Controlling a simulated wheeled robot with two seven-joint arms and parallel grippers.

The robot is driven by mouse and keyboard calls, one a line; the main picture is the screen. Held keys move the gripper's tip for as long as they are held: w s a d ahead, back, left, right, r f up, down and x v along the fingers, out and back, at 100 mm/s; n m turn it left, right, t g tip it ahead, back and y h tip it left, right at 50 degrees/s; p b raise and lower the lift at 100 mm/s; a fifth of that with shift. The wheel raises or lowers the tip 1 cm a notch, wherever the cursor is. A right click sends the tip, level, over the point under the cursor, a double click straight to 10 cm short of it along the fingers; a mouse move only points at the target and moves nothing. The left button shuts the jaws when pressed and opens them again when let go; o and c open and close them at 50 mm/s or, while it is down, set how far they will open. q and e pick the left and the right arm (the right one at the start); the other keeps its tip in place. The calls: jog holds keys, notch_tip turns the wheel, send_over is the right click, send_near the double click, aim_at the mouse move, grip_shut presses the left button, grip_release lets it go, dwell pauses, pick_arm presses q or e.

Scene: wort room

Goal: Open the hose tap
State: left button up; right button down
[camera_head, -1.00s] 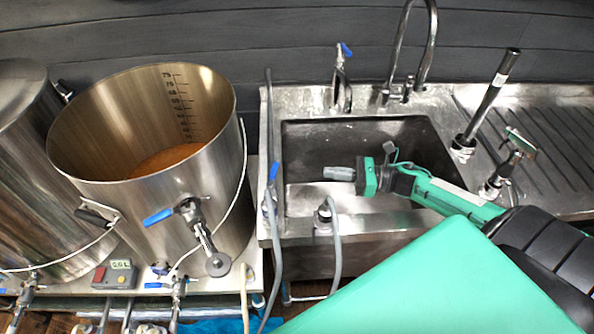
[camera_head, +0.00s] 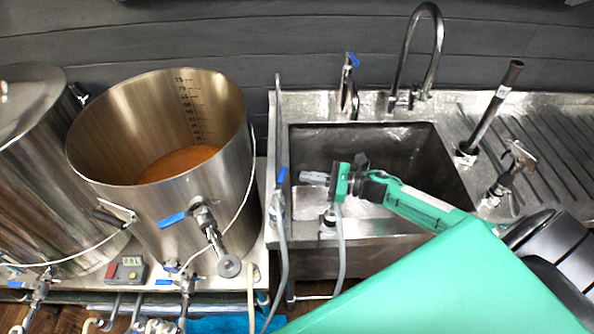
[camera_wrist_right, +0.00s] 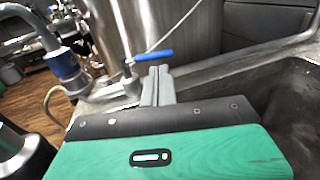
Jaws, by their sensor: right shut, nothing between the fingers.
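A hose tap with a blue lever (camera_head: 281,177) stands at the sink's left edge in the head view, with a grey hose (camera_head: 282,255) hanging below it. Its lever points up and slightly right there. In the wrist view a blue lever (camera_wrist_right: 154,55) on a metal valve shows just beyond my fingertips, lying roughly sideways. My right gripper (camera_head: 308,177) is shut and empty, over the left part of the sink, a short way right of the lever. Its closed fingers also show in the wrist view (camera_wrist_right: 158,80); whether they touch the lever is unclear. My left gripper is out of view.
The steel sink (camera_head: 455,180) lies under my right arm. A large open pot (camera_head: 225,180) with a blue-handled valve stands at left. A tall faucet (camera_head: 437,45) and another blue-handled tap (camera_head: 352,60) rise behind the sink. A drainboard lies right.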

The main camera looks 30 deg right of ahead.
aim_at(282, 176)
jog(key=shift+p+x, duration=0.7)
jog(key=shift+x, duration=1.2)
